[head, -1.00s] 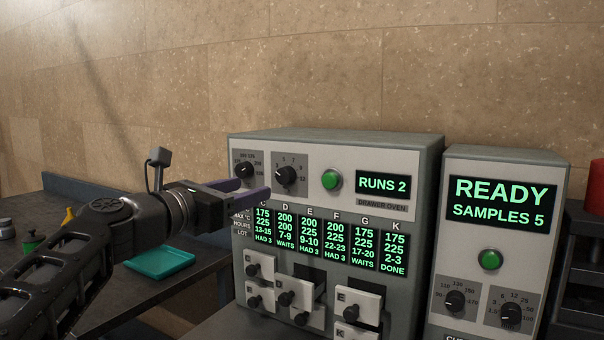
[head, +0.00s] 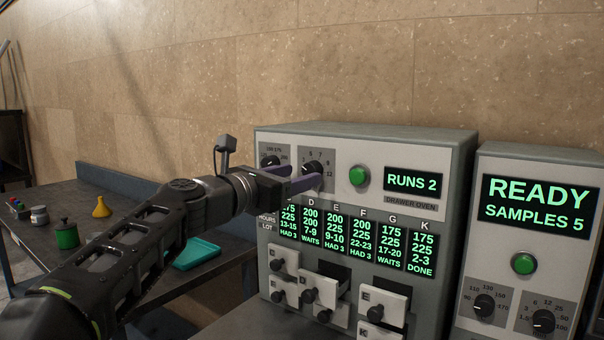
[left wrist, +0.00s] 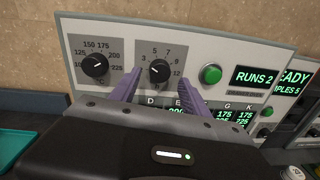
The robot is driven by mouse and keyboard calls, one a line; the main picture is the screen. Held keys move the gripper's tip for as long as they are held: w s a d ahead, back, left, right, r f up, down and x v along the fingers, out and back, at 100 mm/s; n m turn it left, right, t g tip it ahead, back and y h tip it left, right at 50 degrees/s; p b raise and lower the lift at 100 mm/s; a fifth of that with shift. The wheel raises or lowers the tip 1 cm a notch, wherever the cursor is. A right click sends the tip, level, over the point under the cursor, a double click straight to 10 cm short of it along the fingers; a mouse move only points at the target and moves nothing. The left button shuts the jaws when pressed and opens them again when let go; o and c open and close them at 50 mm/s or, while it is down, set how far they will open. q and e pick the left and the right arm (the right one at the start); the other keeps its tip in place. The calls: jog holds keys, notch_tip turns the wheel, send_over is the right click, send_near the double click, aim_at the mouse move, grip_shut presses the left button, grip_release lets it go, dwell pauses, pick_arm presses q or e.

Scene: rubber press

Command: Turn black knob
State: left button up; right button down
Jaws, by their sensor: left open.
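The drawer oven (head: 455,165) stands in front of me with two black knobs on its upper panel. The right black knob (head: 312,169), with a scale including 5, 7, 9 and 12, also shows in the left wrist view (left wrist: 159,71). The left black knob (head: 270,161), with a temperature scale, shows fully in the left wrist view (left wrist: 95,65). My left gripper (head: 300,178) is open. In the left wrist view its purple fingers (left wrist: 158,90) lie either side of the right knob, just below it; I cannot tell whether they touch it. My right gripper is not in view.
A green button (head: 359,175) and a RUNS 2 display sit right of the knobs. Small drawers (head: 318,291) stick out below. A second machine (head: 525,245) reading READY stands at right. A dark table (head: 125,228) at left holds a teal tray (head: 196,254) and small containers.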

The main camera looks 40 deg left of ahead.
aim_at(312, 170)
pick_arm(q)
jog(key=shift+w, duration=1.15)
grip_shut()
